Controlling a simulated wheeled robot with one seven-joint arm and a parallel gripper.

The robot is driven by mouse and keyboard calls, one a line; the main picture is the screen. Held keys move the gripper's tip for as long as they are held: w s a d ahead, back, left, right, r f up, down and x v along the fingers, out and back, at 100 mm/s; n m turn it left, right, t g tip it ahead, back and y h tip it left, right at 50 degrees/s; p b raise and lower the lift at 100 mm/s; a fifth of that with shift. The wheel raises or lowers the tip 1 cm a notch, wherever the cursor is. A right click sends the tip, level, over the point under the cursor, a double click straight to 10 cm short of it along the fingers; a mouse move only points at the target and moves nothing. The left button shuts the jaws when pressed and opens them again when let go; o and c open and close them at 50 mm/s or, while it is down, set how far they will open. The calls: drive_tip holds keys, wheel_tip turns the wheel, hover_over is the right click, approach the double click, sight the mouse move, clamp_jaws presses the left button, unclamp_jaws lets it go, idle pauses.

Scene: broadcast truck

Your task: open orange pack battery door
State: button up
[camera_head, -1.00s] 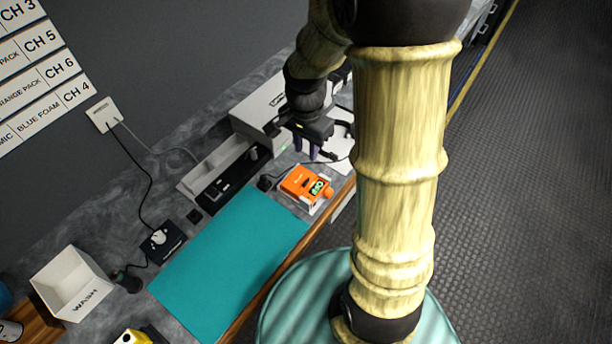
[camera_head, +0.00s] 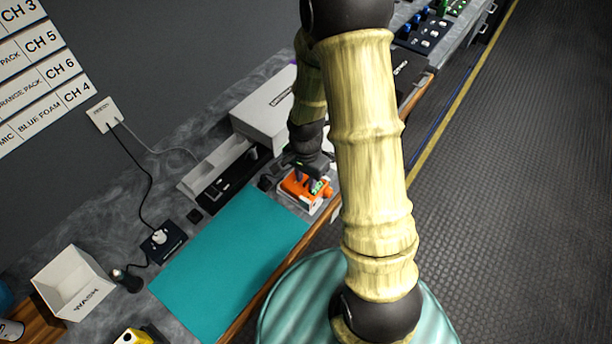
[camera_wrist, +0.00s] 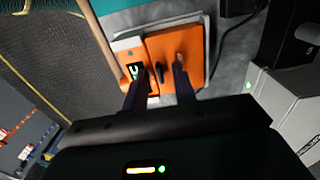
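The orange pack (camera_head: 297,188) lies on a pale base at the front edge of the counter, beside the teal mat. In the wrist view the orange pack (camera_wrist: 193,42) shows a small lit display at its left and a broad orange panel with a dark latch-like piece. My gripper (camera_head: 308,186) is right over the pack, pointing down. In the wrist view my gripper's two dark fingers (camera_wrist: 160,82) stand apart, with the dark piece between their tips. I cannot tell whether they touch the pack.
The teal mat (camera_head: 236,262) lies left of the pack. A white box (camera_head: 268,104) stands behind it, near a grey tray (camera_head: 216,166). A dark cable (camera_wrist: 238,22) runs beside the pack. A white WASH bin (camera_head: 72,283) stands at the far left.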

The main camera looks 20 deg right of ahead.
clamp_jaws()
